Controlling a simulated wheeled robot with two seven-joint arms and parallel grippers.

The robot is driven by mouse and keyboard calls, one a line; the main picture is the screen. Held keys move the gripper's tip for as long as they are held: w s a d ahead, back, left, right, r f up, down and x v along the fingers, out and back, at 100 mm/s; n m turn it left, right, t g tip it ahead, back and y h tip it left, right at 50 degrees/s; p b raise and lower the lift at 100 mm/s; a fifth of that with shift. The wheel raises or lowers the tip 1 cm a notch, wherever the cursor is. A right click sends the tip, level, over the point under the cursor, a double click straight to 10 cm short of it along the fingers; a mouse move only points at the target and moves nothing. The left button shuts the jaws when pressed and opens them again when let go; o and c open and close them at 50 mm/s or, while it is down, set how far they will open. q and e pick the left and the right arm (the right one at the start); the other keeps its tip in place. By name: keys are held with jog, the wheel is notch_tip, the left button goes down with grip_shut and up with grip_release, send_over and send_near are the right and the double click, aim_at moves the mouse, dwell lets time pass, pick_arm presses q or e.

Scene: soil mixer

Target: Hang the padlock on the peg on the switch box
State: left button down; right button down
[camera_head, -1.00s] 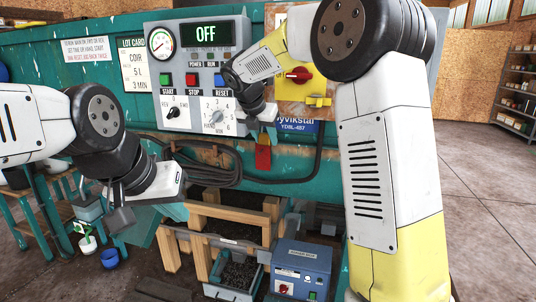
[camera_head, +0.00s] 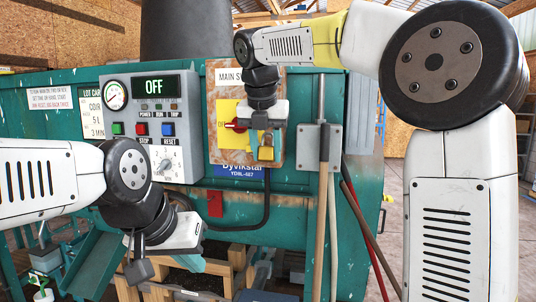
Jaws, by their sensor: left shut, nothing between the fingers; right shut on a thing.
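The switch box (camera_head: 213,85) is a tan panel with a yellow plate (camera_head: 226,140) and a red knob (camera_head: 235,125). My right gripper (camera_head: 266,143) is in front of the panel's lower right part, just right of the knob. It is shut on the padlock (camera_head: 266,154), whose small yellow body shows below the fingers. The shackle and the yellow peg are hidden or blend together here. I cannot tell whether the padlock touches the peg. My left gripper (camera_head: 138,268) is shut and empty, low in front of the machine.
The grey control panel (camera_head: 180,95) with an OFF display is left of the switch box. A red piece (camera_head: 215,203) is on the teal wall below. Long wooden handles (camera_head: 322,230) stand just right of the switch box, near my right arm.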

jog(key=w+d+f, duration=0.1)
jog(key=w, duration=0.6)
jog(key=shift+w+d+f, duration=0.15)
jog(key=shift+w+d, duration=0.1)
jog(key=shift+w, duration=0.15)
dwell(0.4)
dwell(0.6)
jog(key=c, duration=0.8)
grip_release()
